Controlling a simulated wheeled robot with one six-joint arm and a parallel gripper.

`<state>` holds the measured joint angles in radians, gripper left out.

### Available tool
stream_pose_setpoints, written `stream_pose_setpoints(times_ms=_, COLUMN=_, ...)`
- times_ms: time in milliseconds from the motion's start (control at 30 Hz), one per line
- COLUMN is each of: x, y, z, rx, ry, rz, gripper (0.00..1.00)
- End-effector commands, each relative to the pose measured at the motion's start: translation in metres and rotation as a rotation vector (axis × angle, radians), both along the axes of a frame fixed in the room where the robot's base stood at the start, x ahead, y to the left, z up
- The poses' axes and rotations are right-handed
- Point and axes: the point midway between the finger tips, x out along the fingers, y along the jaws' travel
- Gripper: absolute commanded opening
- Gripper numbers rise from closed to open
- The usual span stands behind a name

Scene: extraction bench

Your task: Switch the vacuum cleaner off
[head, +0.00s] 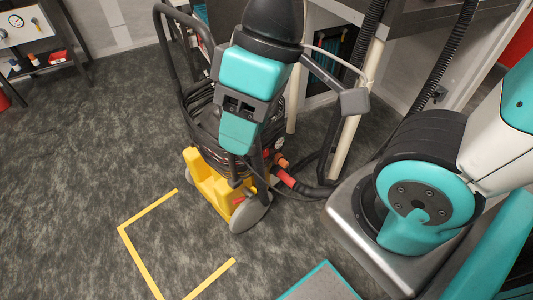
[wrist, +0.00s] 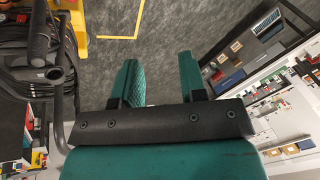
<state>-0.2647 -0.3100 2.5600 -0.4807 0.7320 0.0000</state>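The vacuum cleaner has a yellow base (head: 211,186), grey wheels, a dark coil and a black tube handle (head: 166,42), and stands on the floor in the middle of the head view. In the wrist view its black handle tube (wrist: 40,35) and a bit of its yellow base (wrist: 78,18) show at the left edge. My gripper (head: 238,135) hangs in front of it in the head view and hides part of its body. In the wrist view my gripper (wrist: 160,78) is open, its teal fingers apart with only floor between them. I cannot make out a switch.
A black ribbed hose (head: 440,60) hangs at the right, by the grey bench (head: 418,28). A table with a gauge (head: 16,21) stands at the far left. The floor at left, with a yellow line (head: 146,262), is clear.

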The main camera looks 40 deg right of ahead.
Motion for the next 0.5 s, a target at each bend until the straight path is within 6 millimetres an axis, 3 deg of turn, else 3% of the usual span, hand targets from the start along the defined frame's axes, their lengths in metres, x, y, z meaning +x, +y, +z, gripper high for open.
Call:
stream_pose_setpoints(times_ms=33, x=0.0, y=0.0, z=0.0, rx=0.0, ry=0.0, rz=0.0, gripper=0.27)
stream_pose_setpoints(times_ms=167, x=0.0, y=0.0, z=0.0, rx=0.0, ry=0.0, rz=0.0, gripper=0.0)
stream_pose_setpoints(times_ms=500, x=0.0, y=0.0, z=0.0, rx=0.0, ry=0.0, rz=0.0, gripper=0.0)
